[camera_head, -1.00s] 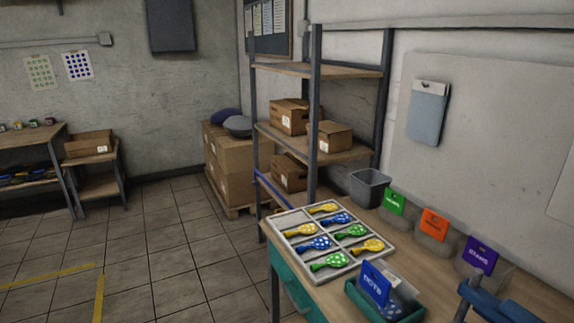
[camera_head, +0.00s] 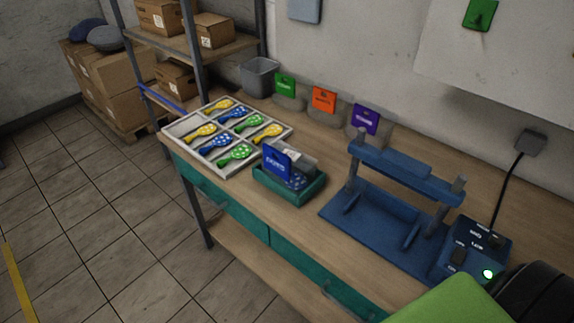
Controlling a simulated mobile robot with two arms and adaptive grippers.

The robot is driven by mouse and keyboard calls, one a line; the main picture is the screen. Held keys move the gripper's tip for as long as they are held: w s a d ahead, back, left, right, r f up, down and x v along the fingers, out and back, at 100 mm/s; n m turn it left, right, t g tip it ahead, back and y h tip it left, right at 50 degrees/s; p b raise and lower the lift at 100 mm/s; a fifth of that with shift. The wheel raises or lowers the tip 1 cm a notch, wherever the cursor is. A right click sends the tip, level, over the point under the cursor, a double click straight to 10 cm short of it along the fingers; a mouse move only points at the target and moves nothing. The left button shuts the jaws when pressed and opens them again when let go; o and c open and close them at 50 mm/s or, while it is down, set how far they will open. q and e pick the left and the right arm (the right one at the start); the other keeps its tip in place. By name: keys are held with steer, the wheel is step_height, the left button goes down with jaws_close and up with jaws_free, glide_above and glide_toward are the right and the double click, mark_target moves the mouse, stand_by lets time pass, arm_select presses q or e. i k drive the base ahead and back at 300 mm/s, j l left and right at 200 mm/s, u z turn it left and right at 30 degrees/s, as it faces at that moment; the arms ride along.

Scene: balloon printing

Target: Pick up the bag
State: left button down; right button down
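A clear bag with a blue header card (camera_head: 277,160) leans in a small green tray (camera_head: 297,199) on the workbench. The card has white lettering, and blue dotted pieces show in the tray beside it. Three more pouches stand in a row against the wall, with a green card (camera_head: 285,85), an orange card (camera_head: 323,99) and a purple card (camera_head: 365,119). Which of these is the bag meant cannot be told. Neither gripper is in view.
A divided tray (camera_head: 170,142) of dotted balloons lies left of the green tray. A blue stand (camera_head: 385,226) and a control box with a lit green button (camera_head: 487,274) are to the right. A grey bin (camera_head: 260,77) stands behind. Tiled floor is clear at left.

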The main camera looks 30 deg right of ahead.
mark_target(274, 163)
steer(key=i+j, duration=0.3)
steer(key=j, duration=0.15)
steer(key=i+j, duration=0.25)
steer(key=j, duration=0.15)
steer(key=i+j, duration=0.3)
steer(key=j, duration=0.15)
steer(key=j+z, duration=0.1)
steer(key=z, duration=0.3)
steer(key=i+j+z, duration=0.1)
steer(key=z, duration=0.3)
steer(key=j+z, duration=0.1)
steer(key=z, duration=0.3)
